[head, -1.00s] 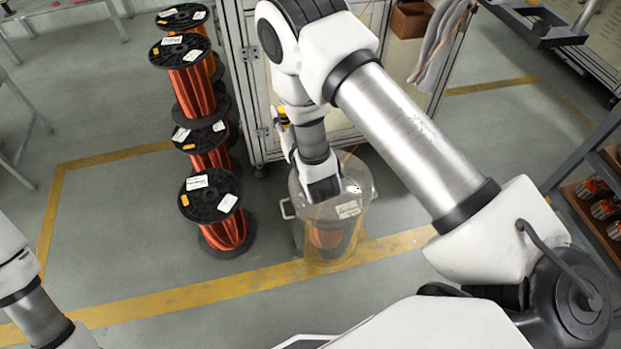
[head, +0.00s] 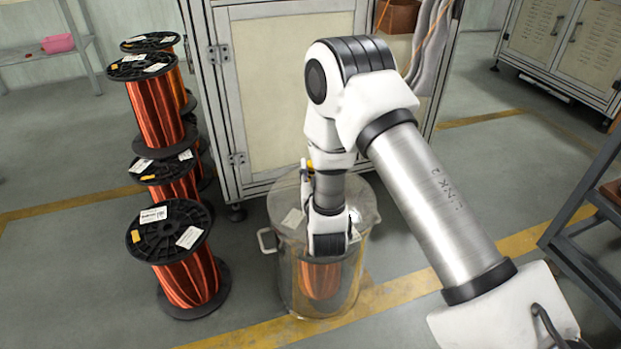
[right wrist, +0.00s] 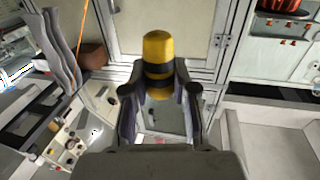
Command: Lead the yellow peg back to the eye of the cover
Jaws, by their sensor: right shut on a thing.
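The yellow peg (right wrist: 158,48), with dark bands on its lower part, stands between the fingers of my right gripper (right wrist: 158,88) in the right wrist view. The gripper is shut on it. In the head view a small yellow spot by my right wrist (head: 310,163) looks like the peg; the fingers there are mostly hidden by the wrist. A clear drum-shaped cover (head: 287,262) with a side handle stands on the floor around a copper spool (head: 320,281). My right wrist is in front of its upper part. I cannot make out the eye. My left gripper is not in view.
Stacks of copper wire spools (head: 190,280) stand left of the cover. A light cabinet (head: 290,95) stands right behind it. A dark metal rack (head: 590,235) is at the right. The floor between cover and rack is mostly clear, with a yellow line (head: 400,290).

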